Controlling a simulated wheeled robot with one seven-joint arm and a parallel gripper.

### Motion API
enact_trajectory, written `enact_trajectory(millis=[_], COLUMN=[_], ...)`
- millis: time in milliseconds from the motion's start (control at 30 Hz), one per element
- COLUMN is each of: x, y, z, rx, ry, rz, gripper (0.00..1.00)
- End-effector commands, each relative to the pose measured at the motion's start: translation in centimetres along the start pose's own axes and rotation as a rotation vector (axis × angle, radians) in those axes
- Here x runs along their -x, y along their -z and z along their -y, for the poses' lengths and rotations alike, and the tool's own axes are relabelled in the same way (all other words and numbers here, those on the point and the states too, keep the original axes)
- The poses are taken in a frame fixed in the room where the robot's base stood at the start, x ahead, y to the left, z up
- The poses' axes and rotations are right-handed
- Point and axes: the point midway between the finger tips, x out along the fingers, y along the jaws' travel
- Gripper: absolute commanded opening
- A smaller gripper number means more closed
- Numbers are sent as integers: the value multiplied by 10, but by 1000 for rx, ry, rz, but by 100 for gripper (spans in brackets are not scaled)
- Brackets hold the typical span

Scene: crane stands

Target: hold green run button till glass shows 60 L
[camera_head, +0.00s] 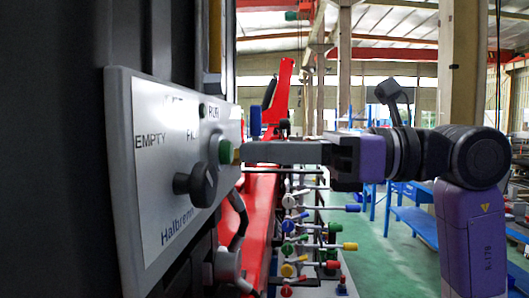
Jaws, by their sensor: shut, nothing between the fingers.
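The green run button (225,151) sticks out of a pale grey control panel (150,235) on the left. My gripper (240,154) reaches in from the right, with its fingers shut and empty. Its tips are at the face of the green button; I cannot tell whether they touch or press it. A black selector knob (197,184) sits below and left of the button. The words EMPTY, RUN and a partly hidden FILL label show on the panel. No glass with a litre reading can be made out.
A small dark round fitting (202,111) sits beside the RUN label. Below my arm stands a bank of levers with coloured knobs (300,236). A red machine arm (281,95) rises behind. Blue benches (415,222) stand at the right, with open green floor (375,262) nearby.

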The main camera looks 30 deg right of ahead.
Motion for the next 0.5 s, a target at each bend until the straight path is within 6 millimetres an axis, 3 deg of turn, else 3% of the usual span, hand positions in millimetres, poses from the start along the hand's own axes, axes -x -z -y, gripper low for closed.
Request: enact_trajectory(millis=[300,500], x=[66,96], y=[-1,-2], z=[6,6], rx=[1,-1], ry=[12,10], rz=[8,8], gripper=[0,0])
